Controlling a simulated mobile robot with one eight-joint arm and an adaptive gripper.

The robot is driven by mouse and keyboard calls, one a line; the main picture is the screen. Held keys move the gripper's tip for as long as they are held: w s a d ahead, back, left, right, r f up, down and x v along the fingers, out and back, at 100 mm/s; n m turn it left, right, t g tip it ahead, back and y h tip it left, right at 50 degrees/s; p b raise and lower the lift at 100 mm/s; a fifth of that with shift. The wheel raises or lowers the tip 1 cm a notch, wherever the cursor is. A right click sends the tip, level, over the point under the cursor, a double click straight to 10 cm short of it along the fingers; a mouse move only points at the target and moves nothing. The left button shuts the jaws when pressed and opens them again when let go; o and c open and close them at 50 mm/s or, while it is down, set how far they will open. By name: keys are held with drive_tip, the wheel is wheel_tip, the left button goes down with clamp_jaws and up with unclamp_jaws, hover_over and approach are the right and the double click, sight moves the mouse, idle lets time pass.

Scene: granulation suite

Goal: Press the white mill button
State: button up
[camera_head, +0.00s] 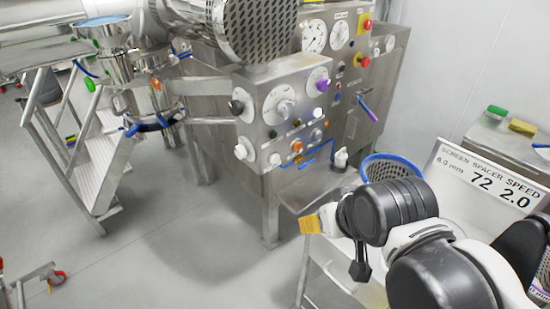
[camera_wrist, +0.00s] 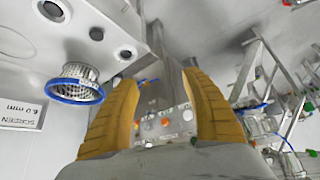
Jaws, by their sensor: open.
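The mill's steel control box (camera_head: 300,90) stands in the middle of the head view, with dials, knobs and small buttons on its front. A small white button (camera_head: 318,112) sits at its right, below the purple knob. White knobs (camera_head: 275,160) are lower down by an orange button (camera_head: 297,147); I cannot tell for sure which white part is the mill button. My gripper (camera_wrist: 161,78) is open and empty, its yellow fingers apart. In the head view one yellow finger (camera_head: 310,224) shows in front of and below the box, clear of it. The panel (camera_wrist: 172,124) shows between the fingers.
Green and yellow items lie on a steel cabinet (camera_head: 490,140). Steps (camera_head: 85,160) stand at left. The floor (camera_head: 190,250) in front is clear.

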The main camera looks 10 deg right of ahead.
clamp_jaws()
idle(1.2)
